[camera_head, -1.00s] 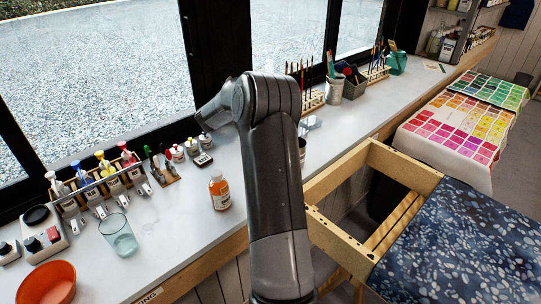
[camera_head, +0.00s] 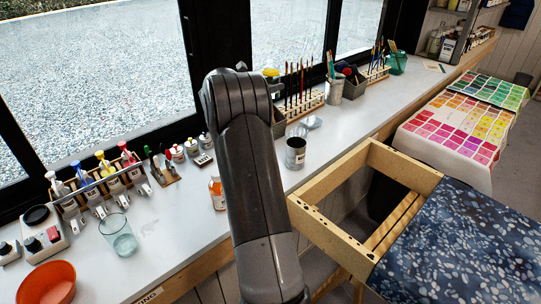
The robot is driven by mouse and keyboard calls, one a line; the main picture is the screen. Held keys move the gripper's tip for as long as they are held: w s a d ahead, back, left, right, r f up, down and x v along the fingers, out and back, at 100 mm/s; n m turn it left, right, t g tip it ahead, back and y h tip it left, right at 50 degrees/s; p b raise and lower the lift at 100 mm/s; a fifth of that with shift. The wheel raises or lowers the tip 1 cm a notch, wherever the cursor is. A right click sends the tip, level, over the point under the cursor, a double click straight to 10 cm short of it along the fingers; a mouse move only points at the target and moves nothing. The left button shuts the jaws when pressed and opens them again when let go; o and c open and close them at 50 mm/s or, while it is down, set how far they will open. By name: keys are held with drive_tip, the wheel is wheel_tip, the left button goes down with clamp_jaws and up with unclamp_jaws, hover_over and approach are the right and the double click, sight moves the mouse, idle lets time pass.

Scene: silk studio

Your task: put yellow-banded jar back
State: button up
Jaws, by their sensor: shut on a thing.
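My arm (camera_head: 255,180) rises through the middle of the head view and bends at the top. My gripper is hidden behind it, so its fingers and anything between them do not show. A small yellow patch (camera_head: 271,73) shows just above the bend of the arm, against the window edge. I cannot tell whether it is part of the yellow-banded jar. No jar with a clear yellow band shows elsewhere on the white counter (camera_head: 185,225).
An orange-labelled bottle (camera_head: 216,193) stands left of my arm, partly covered. A grey tin (camera_head: 296,152) stands right of it. Small bottles (camera_head: 177,153), a glass (camera_head: 118,235) and an orange bowl (camera_head: 48,284) stand left. An open wooden drawer frame (camera_head: 330,235) juts out at right.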

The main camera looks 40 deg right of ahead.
wheel_tip(320, 180, down, 25)
drive_tip(key=shift+f, duration=0.1)
idle(0.4)
drive_tip(key=o, duration=0.9)
drive_tip(key=shift+f, duration=0.1)
